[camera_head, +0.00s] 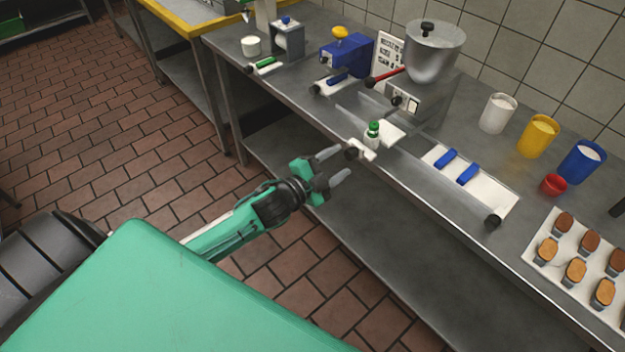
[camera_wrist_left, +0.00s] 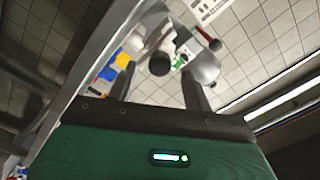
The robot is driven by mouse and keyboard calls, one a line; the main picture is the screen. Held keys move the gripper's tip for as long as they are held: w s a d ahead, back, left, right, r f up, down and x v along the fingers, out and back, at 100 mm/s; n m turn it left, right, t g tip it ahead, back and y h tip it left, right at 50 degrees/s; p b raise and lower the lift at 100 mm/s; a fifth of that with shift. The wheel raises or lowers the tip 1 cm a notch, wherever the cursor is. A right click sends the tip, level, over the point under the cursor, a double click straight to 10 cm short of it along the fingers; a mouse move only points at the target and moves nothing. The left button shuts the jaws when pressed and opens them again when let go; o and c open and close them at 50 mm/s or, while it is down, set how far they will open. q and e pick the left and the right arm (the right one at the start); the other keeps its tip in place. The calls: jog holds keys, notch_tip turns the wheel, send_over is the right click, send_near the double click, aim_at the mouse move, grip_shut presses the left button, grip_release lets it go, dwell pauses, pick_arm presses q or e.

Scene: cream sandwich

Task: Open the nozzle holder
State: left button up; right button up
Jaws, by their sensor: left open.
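A small white piece (camera_head: 365,149) with a round black knob (camera_head: 352,153) juts out over the front edge of the counter, below the hopper machine. It looks like the nozzle holder, though I cannot be sure. A green and white nozzle-like part (camera_head: 373,131) stands upright just behind it. My left gripper (camera_head: 338,165) is open and empty in front of the counter edge, with its fingers pointing towards the knob. In the left wrist view the black knob (camera_wrist_left: 160,63) appears between the two open fingers, apparently not gripped. My right gripper is not in view.
The metal hopper machine (camera_head: 432,50) with a red lever stands behind. To the right are a white tray with blue blocks (camera_head: 468,174), several cups and a pastry tray (camera_head: 552,272). A blue device (camera_head: 347,60) stands to the left. Floor space in front of the counter is free.

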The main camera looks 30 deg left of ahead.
pick_arm(q)
jog(key=b+v, duration=0.1)
jog(key=v, duration=0.7)
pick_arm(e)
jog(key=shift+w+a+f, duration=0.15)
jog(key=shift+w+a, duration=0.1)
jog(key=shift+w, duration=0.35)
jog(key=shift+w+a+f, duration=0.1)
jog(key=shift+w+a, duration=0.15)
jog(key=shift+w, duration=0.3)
